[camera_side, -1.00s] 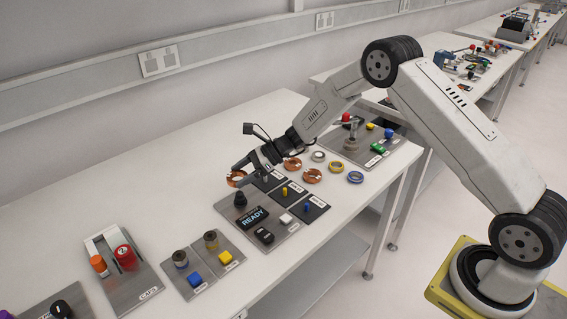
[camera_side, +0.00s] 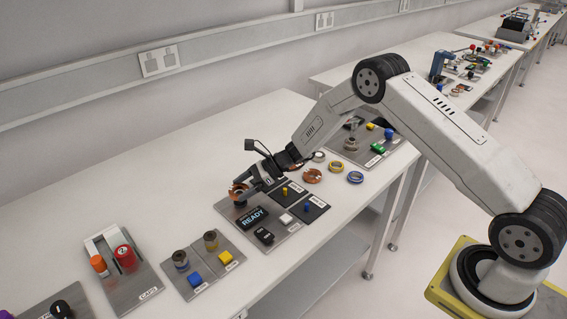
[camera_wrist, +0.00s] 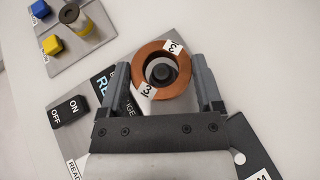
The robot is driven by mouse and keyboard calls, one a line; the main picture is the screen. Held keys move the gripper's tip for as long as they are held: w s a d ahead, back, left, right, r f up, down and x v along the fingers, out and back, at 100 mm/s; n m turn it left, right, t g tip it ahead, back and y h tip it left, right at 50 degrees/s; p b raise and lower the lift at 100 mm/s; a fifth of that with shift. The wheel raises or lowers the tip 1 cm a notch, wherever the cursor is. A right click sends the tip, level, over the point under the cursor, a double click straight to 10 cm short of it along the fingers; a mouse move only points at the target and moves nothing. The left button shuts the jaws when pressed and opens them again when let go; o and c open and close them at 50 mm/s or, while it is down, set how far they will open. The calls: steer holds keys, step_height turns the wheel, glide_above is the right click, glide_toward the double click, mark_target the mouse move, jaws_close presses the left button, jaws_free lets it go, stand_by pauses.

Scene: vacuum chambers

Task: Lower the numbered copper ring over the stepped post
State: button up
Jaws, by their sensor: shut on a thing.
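My gripper (camera_side: 246,189) is shut on a copper ring (camera_side: 237,193) over the near-left plate. The ring also shows in the wrist view (camera_wrist: 168,93), lying between the two fingers, with white labels reading 3. The dark stepped post (camera_wrist: 162,72) shows through the middle of the ring's hole in the wrist view.
The plate (camera_wrist: 75,145) also holds a READY display (camera_side: 254,217) and an ON/OFF rocker (camera_wrist: 69,112). More rings, including a copper one (camera_side: 312,176) and a blue one (camera_side: 355,178), lie to the right. Posts with blue and yellow blocks (camera_side: 226,257) stand nearer the camera.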

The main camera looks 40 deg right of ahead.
steer(key=shift+f, duration=1.4)
stand_by(1.0)
steer(key=o, duration=1.3)
steer(key=shift+c, duration=0.2)
steer(key=shift+v, duration=3.9)
steer(key=shift+s+a+r+n+g, duration=0.2)
steer(key=shift+s+r+n+g, duration=0.1)
steer(key=shift+s+n, duration=0.15)
steer(key=s+r+n+h, duration=0.3)
steer(key=s+n, duration=0.4)
steer(key=s, duration=0.1)
steer(key=s+d+r+n+g+h, duration=0.1)
steer(key=s+r+n+h, duration=0.2)
steer(key=s+n, duration=0.5)
steer(key=s+r+n+g+h, duration=0.1)
steer(key=s+r+n+h, duration=0.3)
steer(key=s+n, duration=0.3)
steer(key=shift+s+d+h, duration=0.35)
steer(key=shift+s+h, duration=0.15)
steer(key=shift+s, duration=0.7)
